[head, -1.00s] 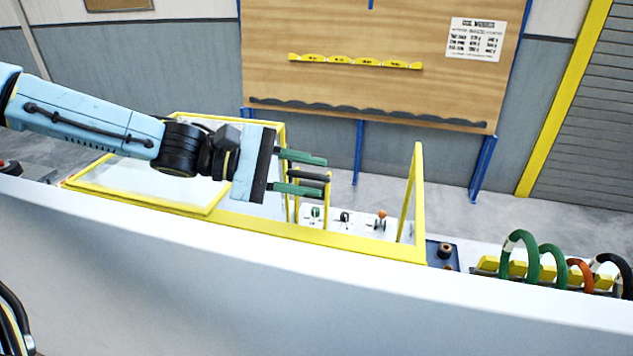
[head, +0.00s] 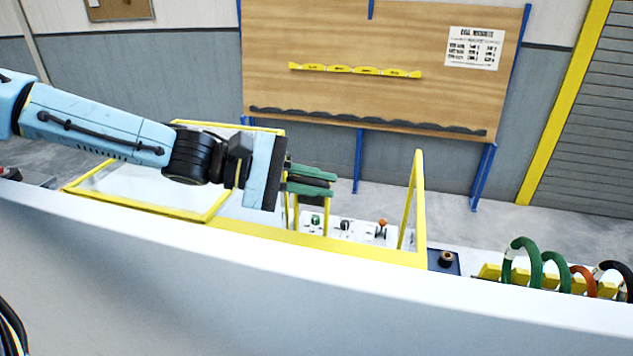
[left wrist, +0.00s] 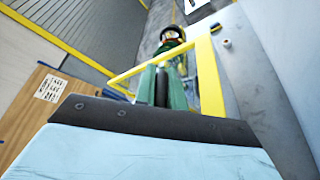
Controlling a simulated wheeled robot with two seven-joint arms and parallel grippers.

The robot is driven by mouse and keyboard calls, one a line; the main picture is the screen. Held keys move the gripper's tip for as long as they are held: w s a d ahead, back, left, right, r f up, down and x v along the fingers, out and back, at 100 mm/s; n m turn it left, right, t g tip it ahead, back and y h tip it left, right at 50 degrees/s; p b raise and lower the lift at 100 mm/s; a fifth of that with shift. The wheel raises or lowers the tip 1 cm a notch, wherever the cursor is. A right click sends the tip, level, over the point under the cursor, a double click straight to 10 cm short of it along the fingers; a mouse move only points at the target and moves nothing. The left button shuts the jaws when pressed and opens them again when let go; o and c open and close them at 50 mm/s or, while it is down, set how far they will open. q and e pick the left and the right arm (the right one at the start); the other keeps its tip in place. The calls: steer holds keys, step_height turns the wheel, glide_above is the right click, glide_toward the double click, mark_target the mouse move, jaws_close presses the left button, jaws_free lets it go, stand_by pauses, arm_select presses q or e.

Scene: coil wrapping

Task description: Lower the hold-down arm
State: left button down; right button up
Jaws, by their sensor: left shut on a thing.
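The hold-down arm is a yellow frame with a black grip bar (head: 312,181), in the head view at the middle of the yellow-edged machine. My left gripper (head: 325,183) comes in from the left with its green fingers shut on the black bar, one above and one below. In the left wrist view the dark bar (left wrist: 161,88) shows between the two green fingers. The yellow posts (head: 326,216) stand below the bar. The fingers hide part of the bar. My right gripper is not in view.
A yellow upright frame (head: 418,205) stands right of the gripper. A white panel with small knobs (head: 345,230) lies below it. Green, orange and black coils (head: 535,265) stand on a yellow rack at the right. A wooden board (head: 350,95) stands behind.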

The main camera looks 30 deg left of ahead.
arm_select(q)
steer(key=shift+w, duration=0.1)
steer(key=shift+w+a+f, duration=0.1)
steer(key=shift+w, duration=0.25)
steer(key=w+a+f+p, duration=0.1)
steer(key=w+p, duration=0.1)
steer(key=w, duration=0.3)
steer(key=w+a+f+n+p, duration=0.1)
steer(key=w+a+f+p, duration=0.1)
steer(key=w, duration=0.4)
steer(key=shift+g, duration=0.3)
steer(key=shift+f, duration=0.1)
